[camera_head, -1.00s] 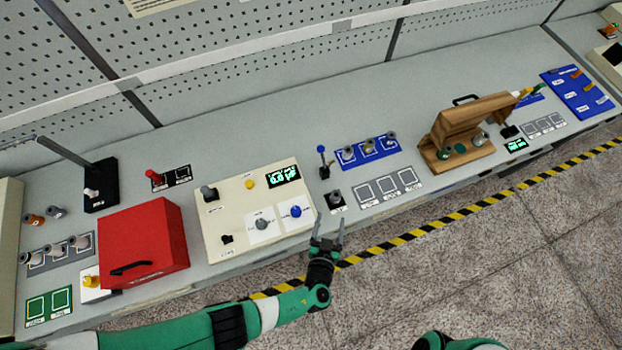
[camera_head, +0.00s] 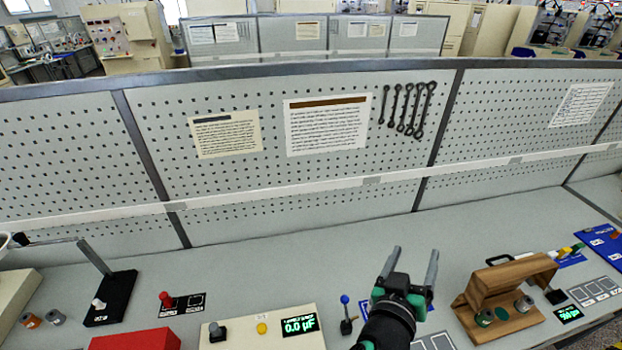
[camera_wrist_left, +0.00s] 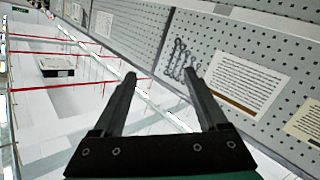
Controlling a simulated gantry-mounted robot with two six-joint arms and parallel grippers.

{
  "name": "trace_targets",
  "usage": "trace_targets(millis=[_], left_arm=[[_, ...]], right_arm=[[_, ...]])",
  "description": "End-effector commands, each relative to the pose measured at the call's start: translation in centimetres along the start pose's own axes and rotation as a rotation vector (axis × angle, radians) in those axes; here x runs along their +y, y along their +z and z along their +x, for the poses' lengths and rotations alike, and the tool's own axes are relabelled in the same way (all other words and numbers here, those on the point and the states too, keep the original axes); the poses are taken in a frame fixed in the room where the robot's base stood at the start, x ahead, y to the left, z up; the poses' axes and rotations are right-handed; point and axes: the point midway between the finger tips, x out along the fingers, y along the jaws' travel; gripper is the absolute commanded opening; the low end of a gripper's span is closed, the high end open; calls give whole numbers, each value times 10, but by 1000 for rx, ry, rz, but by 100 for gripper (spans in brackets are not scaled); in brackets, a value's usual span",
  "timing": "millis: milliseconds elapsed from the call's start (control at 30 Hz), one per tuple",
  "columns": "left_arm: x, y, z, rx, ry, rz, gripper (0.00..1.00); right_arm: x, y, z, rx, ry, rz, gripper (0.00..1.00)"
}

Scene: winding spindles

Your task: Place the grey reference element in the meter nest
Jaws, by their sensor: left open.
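The cream meter box (camera_head: 268,335) stands at the bottom centre of the head view, cut off by the frame. Its green display (camera_head: 300,326) reads 0.0 µF. A dark grey cylinder (camera_head: 217,331) stands on its left part. I cannot tell whether it is the grey reference element, and the meter's nest cannot be made out. My left gripper (camera_head: 414,258) is open and empty, fingers pointing up, right of the meter box in the picture. In the left wrist view the open fingers (camera_wrist_left: 160,76) have nothing between them. My right gripper is out of view.
A blue-knobbed lever (camera_head: 345,306) stands between the meter box and my left gripper. A wooden stand (camera_head: 505,295) with spools is to the right. A red box (camera_head: 135,340) and black stand (camera_head: 110,298) are to the left. A pegboard (camera_head: 330,150) backs the bench.

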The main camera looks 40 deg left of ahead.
Motion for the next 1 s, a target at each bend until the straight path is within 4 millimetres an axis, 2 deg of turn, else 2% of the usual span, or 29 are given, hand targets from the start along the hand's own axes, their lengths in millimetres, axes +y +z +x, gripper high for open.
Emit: trace_targets(millis=[33,67,100,133,200,300,333,400,500,600,833,933,1000], left_arm=[[9,-65,-7,91,64,-14,76],[14,-100,-15,143,105,-9,76],[20,-144,-29,220,158,6,76],[23,-177,-43,283,197,24,76],[28,-246,-83,438,277,76,76],[30,-315,-147,648,355,170,76],[31,-329,-164,701,371,196,76],[31,-352,-198,803,397,250,76],[31,-366,-225,882,412,297,76],[32,-368,-231,899,416,309,76],[34,-372,-230,895,416,307,76],[43,-391,-233,895,416,307,76],[52,-413,-236,894,416,307,76]], right_arm=[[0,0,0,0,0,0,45],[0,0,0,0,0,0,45],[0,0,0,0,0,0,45],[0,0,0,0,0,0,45],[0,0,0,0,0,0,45],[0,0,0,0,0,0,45],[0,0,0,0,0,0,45],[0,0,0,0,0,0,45],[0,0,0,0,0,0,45],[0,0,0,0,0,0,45],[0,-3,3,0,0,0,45],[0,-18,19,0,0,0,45],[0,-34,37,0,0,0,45]])
